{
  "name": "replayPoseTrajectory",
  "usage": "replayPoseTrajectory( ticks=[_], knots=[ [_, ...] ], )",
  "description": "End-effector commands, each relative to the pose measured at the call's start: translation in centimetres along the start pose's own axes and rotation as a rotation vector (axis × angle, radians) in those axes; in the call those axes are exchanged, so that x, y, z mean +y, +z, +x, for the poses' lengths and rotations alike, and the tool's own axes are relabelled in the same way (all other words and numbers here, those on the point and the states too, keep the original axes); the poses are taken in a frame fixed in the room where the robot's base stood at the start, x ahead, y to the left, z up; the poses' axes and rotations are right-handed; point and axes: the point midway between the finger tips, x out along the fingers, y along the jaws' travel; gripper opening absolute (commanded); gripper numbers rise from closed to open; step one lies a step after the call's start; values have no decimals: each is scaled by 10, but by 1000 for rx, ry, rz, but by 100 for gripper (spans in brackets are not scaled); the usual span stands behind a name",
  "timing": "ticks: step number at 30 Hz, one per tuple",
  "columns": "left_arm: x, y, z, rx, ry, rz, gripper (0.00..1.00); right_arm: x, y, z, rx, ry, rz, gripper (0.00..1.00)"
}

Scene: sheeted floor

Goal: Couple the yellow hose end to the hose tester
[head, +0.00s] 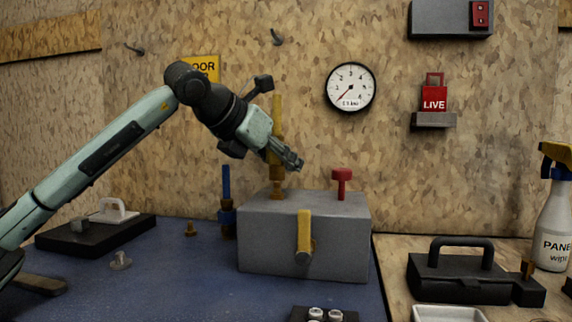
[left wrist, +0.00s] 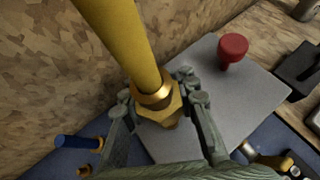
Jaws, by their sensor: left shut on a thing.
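The hose tester (head: 300,238) is a grey box on the blue sheet, with a red knob (head: 341,178) on top and a yellow lever (head: 304,228) on its front. My left gripper (head: 285,158) is above the tester's top, left of the knob, shut on the yellow hose end (head: 276,115). In the left wrist view the yellow hose end (left wrist: 120,38) has a brass collar and hex nut (left wrist: 160,108) between the fingers. It looks close to upright. Brass shows below it at the tester's top; the fingers partly hide the joint, and I cannot tell whether it is seated.
A blue hose end (head: 227,190) stands left of the tester, near a small brass fitting (head: 191,229). A black toolbox (head: 460,276) and spray bottle (head: 553,225) are at the right. A dark board (head: 95,236) lies left. A gauge (head: 350,87) hangs on the wall.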

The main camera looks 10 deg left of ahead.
Motion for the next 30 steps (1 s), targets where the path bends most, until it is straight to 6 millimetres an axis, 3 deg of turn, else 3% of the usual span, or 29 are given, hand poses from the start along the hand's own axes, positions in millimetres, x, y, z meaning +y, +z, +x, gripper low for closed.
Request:
replayPoseTrajectory(
  ticks=[30],
  knots=[
    [0,-17,11,-2,0,0,0,-3,5,17,0,0,0,40]
  ],
)
